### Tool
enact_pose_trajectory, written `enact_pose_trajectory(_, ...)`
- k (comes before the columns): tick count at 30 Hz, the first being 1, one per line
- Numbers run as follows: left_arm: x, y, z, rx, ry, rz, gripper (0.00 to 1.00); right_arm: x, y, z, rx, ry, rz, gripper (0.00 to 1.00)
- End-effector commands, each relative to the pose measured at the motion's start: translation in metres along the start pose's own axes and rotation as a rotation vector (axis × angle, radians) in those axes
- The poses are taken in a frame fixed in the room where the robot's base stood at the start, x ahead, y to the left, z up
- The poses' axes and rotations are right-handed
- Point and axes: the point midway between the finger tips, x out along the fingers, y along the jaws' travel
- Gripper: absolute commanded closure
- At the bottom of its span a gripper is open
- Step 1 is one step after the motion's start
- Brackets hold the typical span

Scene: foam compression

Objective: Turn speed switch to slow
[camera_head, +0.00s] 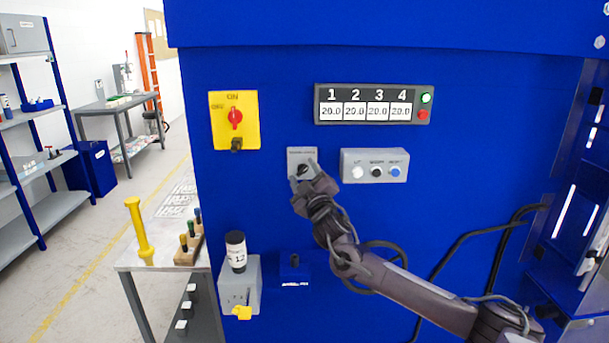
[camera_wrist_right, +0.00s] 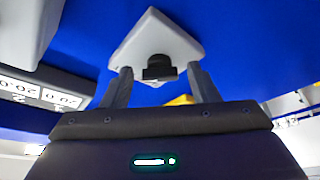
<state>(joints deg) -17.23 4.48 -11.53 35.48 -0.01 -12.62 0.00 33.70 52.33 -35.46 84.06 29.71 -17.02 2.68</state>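The speed switch is a grey box (camera_head: 297,154) with a black knob on the blue machine panel in the head view. In the right wrist view the box (camera_wrist_right: 158,32) is a pale square plate, and its black knob (camera_wrist_right: 160,67) stands between my fingers. My right gripper (camera_head: 303,179) is at the switch, with its fingers spread to either side of the knob. In the wrist view the right gripper (camera_wrist_right: 162,80) is open, with a gap between each finger and the knob. My left gripper is not in view.
A grey box with three buttons (camera_head: 374,166) sits just right of the switch. A four-digit display (camera_head: 373,104) is above, and a yellow plate with a red rotary switch (camera_head: 234,120) is to the left. A table (camera_head: 150,258) stands at lower left.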

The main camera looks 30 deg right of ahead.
Motion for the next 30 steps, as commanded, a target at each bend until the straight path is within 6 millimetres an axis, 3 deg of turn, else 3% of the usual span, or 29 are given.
enact_pose_trajectory(1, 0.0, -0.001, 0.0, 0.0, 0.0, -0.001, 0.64, 0.0, 0.0, 0.0, 0.0, 0.0, 0.0, 0.53)
enact_pose_trajectory(9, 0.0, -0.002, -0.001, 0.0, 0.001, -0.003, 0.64, 0.0, 0.0, 0.0, 0.0, 0.0, 0.0, 0.88)
enact_pose_trajectory(20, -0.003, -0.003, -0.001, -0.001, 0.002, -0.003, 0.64, 0.0, 0.001, 0.0, -0.054, -0.001, -0.023, 0.88)
enact_pose_trajectory(30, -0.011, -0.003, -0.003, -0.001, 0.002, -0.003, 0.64, 0.0, 0.003, -0.001, -0.286, 0.0, -0.12, 0.88)
